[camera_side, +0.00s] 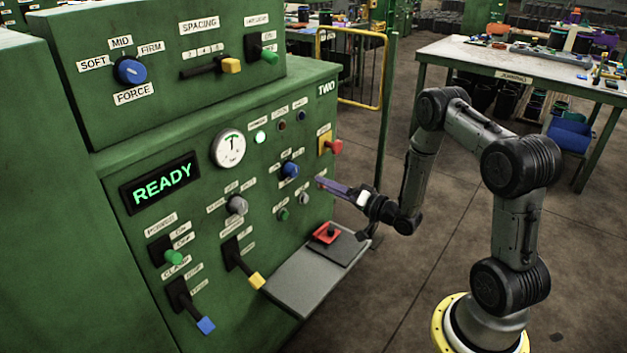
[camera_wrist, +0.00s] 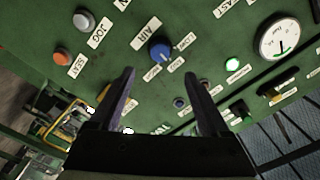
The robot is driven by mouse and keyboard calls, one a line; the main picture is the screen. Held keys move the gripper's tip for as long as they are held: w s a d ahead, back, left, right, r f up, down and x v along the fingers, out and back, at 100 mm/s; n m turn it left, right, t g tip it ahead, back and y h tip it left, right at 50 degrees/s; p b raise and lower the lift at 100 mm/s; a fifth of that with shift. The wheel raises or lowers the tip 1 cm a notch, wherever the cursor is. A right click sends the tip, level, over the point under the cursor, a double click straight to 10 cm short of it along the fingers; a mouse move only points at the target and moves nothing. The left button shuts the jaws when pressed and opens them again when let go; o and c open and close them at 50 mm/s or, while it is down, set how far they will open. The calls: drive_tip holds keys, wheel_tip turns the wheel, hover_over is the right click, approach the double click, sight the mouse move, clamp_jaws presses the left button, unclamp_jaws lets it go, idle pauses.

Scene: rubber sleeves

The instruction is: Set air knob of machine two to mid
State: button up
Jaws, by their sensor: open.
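The green machine marked TWO (camera_side: 325,88) stands at the left in the side view. Its blue air knob (camera_side: 290,170) is on the lower panel, right of the round gauge. In the wrist view the same knob (camera_wrist: 161,49) sits beside the AIR label, with small setting labels around it. Which label its mark points at is too small to tell. My gripper (camera_side: 320,182) is open and empty in front of the panel, right of the knob and apart from it. In the wrist view my gripper's fingers (camera_wrist: 158,79) point at the panel, with the knob beyond and between them.
A grey shelf (camera_side: 300,285) with a red part (camera_side: 326,233) juts out below. The READY display (camera_side: 162,183) is lit. Free air surrounds my gripper.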

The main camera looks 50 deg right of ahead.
drive_tip(key=shift+s, duration=1.45)
drive_tip(key=w+a+r+n+t+y, duration=0.1)
drive_tip(key=w+a+r+n+y, duration=0.3)
drive_tip(key=r, duration=0.6)
drive_tip(key=w+a+r+n+t, duration=0.15)
drive_tip(key=a+r, duration=0.35)
drive_tip(key=r, duration=0.6)
drive_tip(key=s+a+r+n+g+h, duration=0.1)
drive_tip(key=s+a+r, duration=0.15)
drive_tip(key=r, duration=0.35)
drive_tip(key=s+a+r+n+g+h, duration=0.1)
drive_tip(key=a+r+h, duration=0.15)
drive_tip(key=r, duration=0.25)
drive_tip(key=s+a+g+h, duration=0.1)
drive_tip(key=s+g, duration=0.3)
drive_tip(key=s, duration=0.7)
drive_tip(key=s+a+f+n+g, duration=0.1)
drive_tip(key=s+f+n+g, duration=0.1)
drive_tip(key=s+f+g, duration=0.7)
drive_tip(key=s+f, duration=0.5)
drive_tip(key=s, duration=0.2)
drive_tip(key=shift+s+a, duration=0.25)
drive_tip(key=shift+s, duration=0.05)
